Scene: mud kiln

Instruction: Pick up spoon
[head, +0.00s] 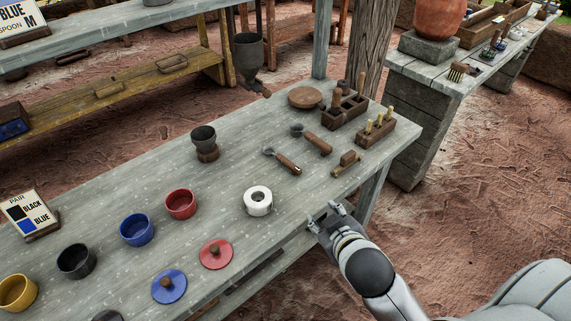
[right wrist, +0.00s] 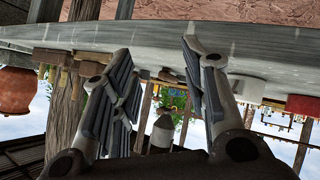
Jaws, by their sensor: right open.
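A spoon (head: 282,161) with a metal bowl and a brown wooden handle lies on the grey plank table (head: 235,178), its bowl toward the left. A second spoon-like tool (head: 312,139) with a thicker wooden handle lies just behind it. My right gripper (head: 326,212) is open and empty at the table's front edge, to the right of and nearer than the spoon, apart from it. In the right wrist view the open fingers (right wrist: 160,75) show with the table edge beyond them; I cannot make out the spoon there. My left gripper is not in view.
A small wooden tool (head: 346,163) and wooden racks (head: 374,132) lie to the right of the spoon. Coloured cups (head: 181,204) and lids (head: 215,254) fill the left. Table around the spoon is mostly clear.

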